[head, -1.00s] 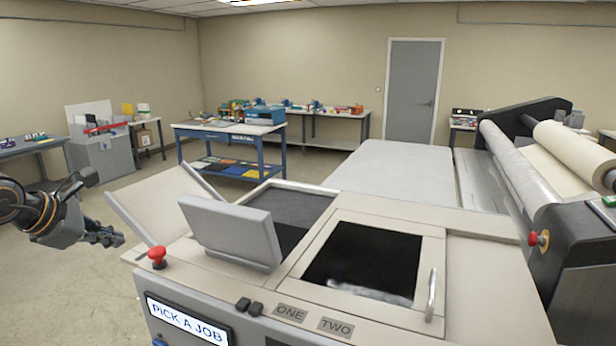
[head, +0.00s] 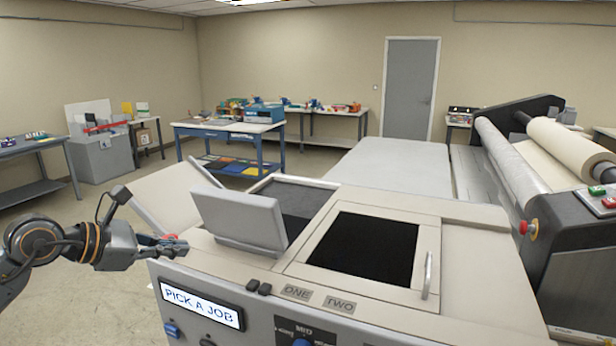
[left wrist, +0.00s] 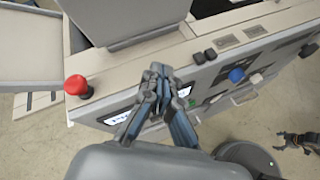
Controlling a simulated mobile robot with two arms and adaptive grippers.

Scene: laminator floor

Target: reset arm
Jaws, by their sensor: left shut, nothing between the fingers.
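My left gripper (head: 172,243) comes in from the left in the head view, over the machine's front left corner. Its fingers (left wrist: 158,72) are shut and empty in the left wrist view. In the head view it overlaps a red mushroom button (head: 172,238). The left wrist view shows the button (left wrist: 76,86) clearly apart, left of the fingertips. Below the fingers is the front panel with a screen (head: 200,303) reading "PICK A JOB". A dark gripper-like part (left wrist: 300,140), probably my right gripper, shows at the wrist view's right edge; its jaws are unclear.
The machine has a tilted grey panel (head: 240,218), a dark window with a handle (head: 428,275), and labels ONE (head: 296,292) and TWO (head: 339,304). Rollers (head: 515,160) stand at right. A blue bench (head: 228,130) is behind. Floor at left is open.

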